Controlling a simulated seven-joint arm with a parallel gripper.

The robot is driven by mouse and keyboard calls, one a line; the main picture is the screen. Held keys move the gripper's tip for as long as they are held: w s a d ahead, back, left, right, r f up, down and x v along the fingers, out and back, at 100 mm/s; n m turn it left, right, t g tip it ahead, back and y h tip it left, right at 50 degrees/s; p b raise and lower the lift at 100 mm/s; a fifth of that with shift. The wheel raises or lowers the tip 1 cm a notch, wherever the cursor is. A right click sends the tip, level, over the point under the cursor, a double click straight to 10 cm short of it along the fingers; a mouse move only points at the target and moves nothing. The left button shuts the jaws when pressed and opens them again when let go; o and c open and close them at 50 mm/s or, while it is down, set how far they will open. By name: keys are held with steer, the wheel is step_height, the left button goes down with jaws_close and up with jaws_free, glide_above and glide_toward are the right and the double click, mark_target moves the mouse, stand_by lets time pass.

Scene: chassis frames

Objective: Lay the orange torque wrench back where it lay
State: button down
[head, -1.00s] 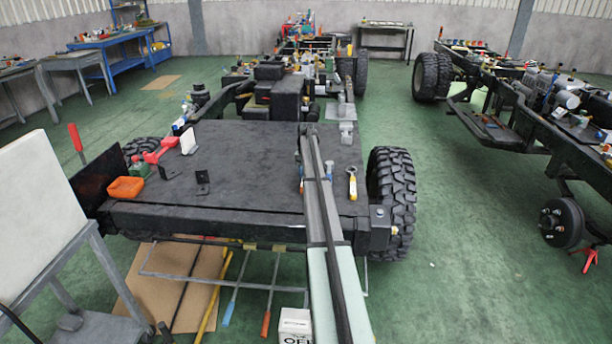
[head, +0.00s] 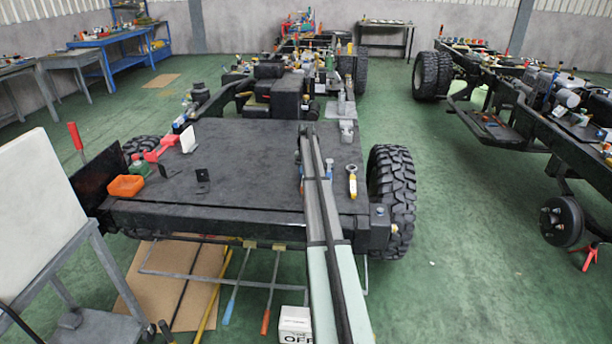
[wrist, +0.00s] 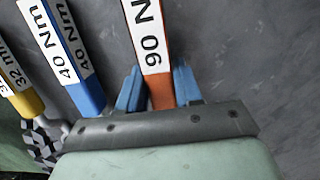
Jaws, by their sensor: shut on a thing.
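The orange torque wrench (wrist: 158,92), with a white label reading "90 N", stands out from between the blue fingers of my gripper (wrist: 157,80) in the wrist view. The fingers are shut on it. A dark grey surface lies behind it; I cannot tell whether the wrench touches that surface. A blue wrench (wrist: 88,93) labelled "40 Nm" lies to its left, and a yellow wrench (wrist: 27,100) labelled "32" lies further left. In the head view my own arm reaches over the dark deck of the chassis (head: 240,170) and hides most of the gripper and the orange wrench.
On the deck's left are an orange tray (head: 126,186), a white block (head: 188,140) and black brackets (head: 202,180). A yellow-handled wrench (head: 352,182) lies near the right edge, beside a large tyre (head: 393,190). The deck's middle is clear.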

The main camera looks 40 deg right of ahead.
steer(key=c, duration=0.7)
jaws_free()
steer(key=shift+r, duration=0.15)
steer(key=shift+r, duration=3.35)
steer(key=shift+a, duration=0.1)
